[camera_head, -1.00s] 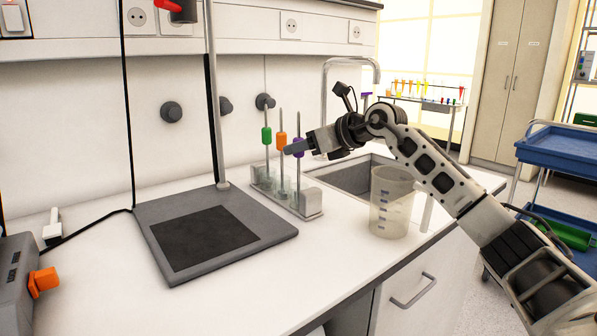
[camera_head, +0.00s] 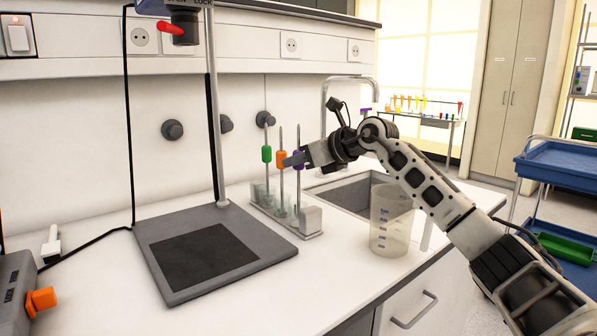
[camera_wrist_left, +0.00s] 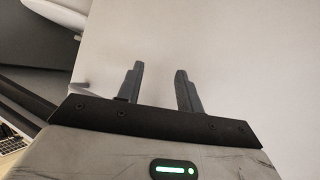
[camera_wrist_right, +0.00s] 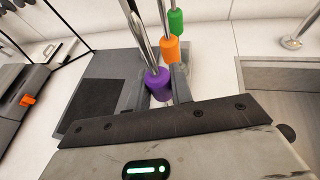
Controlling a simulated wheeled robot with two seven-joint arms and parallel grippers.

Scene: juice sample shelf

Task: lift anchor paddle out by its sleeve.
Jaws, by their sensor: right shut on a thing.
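Three thin metal rods with coloured sleeves stand in a row at a clear rack (camera_head: 313,219) on the counter. The sleeves are green (camera_head: 266,154), orange (camera_head: 281,161) and purple (camera_head: 299,158). My right gripper (camera_head: 292,161) is shut on the purple sleeve, which also shows between its fingers in the right wrist view (camera_wrist_right: 158,86). The orange sleeve (camera_wrist_right: 169,49) is just beyond the fingertips. The rods' lower ends are unclear, so I cannot tell which one carries the anchor paddle. My left gripper (camera_wrist_left: 160,82) is open and empty, seen only in its wrist view.
A clear graduated beaker (camera_head: 391,222) stands right of the rack, in front of the sink (camera_head: 350,196). A grey stand base (camera_head: 215,250) with an upright pole lies left of the rack. The front counter is clear.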

